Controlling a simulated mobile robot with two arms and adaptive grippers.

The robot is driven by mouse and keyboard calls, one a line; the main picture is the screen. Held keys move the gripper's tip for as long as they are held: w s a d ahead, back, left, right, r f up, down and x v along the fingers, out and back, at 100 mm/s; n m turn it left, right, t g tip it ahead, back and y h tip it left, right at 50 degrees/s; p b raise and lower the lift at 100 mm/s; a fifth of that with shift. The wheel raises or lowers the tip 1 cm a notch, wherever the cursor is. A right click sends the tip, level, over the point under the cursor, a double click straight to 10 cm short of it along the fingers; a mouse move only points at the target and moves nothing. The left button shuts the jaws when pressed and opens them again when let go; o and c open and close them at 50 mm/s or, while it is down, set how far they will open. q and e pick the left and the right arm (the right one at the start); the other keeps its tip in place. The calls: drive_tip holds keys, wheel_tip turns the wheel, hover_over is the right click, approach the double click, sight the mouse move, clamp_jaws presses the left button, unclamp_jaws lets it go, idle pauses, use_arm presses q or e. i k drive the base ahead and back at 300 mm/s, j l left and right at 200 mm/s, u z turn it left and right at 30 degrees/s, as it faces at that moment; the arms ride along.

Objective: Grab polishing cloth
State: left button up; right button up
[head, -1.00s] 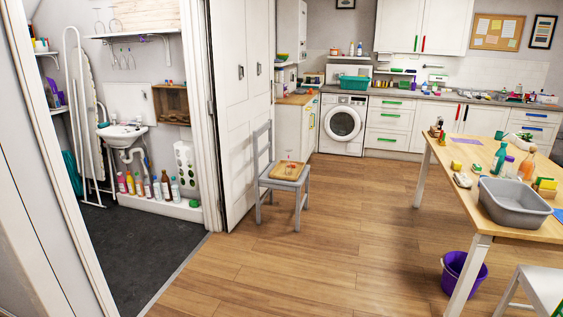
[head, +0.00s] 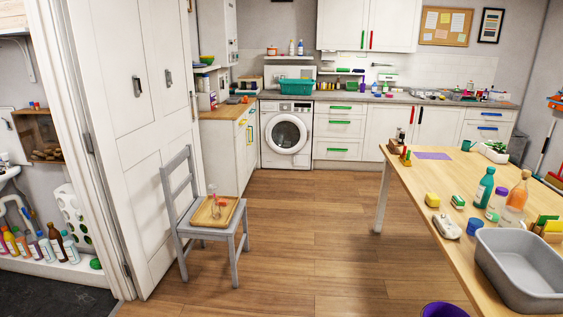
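A flat purple piece that looks like a cloth (head: 433,155) lies on the far part of the wooden table (head: 410,188) at the right. It is small in the view, so I cannot tell for certain that it is the polishing cloth. Neither of my grippers is in view.
A grey chair (head: 238,240) with a wooden tray (head: 215,212) stands left of centre. Bottles, sponges and a grey basin (head: 520,268) crowd the table's near part. A purple bucket (head: 443,310) is on the floor. The floor between chair and table is clear.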

sight(223, 202)
drive_tip(key=i+l, duration=0.1)
drive_tip(key=i, duration=1.85)
drive_tip(key=j+u, duration=0.05)
drive_tip(key=j, duration=0.05)
